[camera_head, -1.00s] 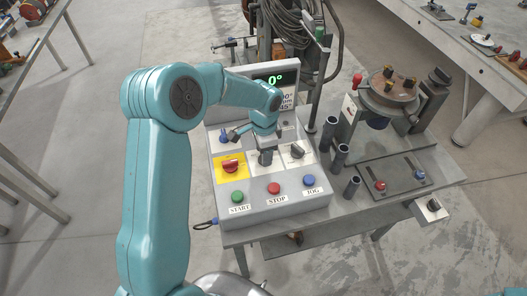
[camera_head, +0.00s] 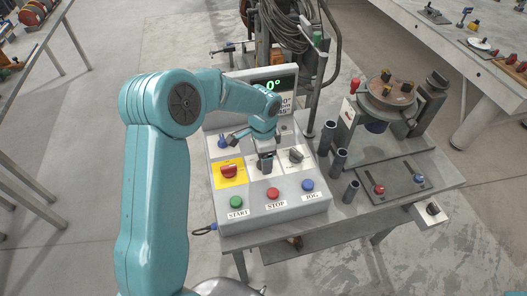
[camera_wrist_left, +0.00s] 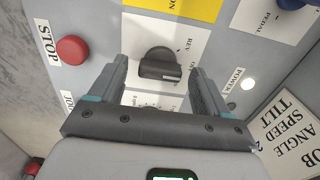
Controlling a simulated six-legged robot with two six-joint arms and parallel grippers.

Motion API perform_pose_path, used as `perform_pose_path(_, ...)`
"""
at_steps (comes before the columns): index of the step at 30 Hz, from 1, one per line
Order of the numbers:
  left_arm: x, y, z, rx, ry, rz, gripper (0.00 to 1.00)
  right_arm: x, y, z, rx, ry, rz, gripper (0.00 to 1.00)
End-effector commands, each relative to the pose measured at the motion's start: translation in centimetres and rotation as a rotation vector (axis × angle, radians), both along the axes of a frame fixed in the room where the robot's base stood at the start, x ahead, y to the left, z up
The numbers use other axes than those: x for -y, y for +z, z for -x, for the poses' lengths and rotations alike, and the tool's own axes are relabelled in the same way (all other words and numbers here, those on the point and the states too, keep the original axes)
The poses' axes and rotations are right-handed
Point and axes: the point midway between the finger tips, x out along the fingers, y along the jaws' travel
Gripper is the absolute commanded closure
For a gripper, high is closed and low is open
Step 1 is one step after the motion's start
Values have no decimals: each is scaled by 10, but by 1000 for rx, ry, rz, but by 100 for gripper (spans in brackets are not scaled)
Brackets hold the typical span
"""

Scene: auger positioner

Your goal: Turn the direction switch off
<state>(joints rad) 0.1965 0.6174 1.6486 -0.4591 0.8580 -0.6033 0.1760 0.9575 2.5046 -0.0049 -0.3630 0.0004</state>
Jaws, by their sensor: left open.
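The direction switch (camera_wrist_left: 158,68) is a black rotary knob on a white plate with REV lettering beside it, seen in the left wrist view. My left gripper (camera_wrist_left: 158,72) is open, with one finger on each side of the knob in that view. I cannot tell whether the fingers touch it or how far above it they are. In the head view my left gripper (camera_head: 266,162) points down over the middle of the control box (camera_head: 290,213) and hides most of this switch. My right gripper is not in view.
A red knob on a yellow plate (camera_head: 229,171) sits left of my gripper and a black knob (camera_head: 296,156) sits right. Green, red (camera_head: 272,194) and blue buttons line the front. A display (camera_head: 275,88) stands behind. Dark upright tubes (camera_head: 328,137) stand right of the box.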

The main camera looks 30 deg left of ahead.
Motion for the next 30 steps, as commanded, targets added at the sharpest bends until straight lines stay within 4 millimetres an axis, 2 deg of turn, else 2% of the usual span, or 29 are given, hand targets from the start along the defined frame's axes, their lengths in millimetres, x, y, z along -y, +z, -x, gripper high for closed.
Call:
perform_pose_path(5,0,20,-1,6,0,-2,23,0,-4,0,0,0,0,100)
perform_pose_path(15,1,109,-2,7,-1,-1,23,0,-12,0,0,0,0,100)
perform_pose_path(21,1,147,-2,4,0,0,23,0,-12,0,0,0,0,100)
perform_pose_path(25,1,159,-2,1,-1,1,23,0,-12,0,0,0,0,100)
perform_pose_path(30,1,163,-1,1,-1,1,23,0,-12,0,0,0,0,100)
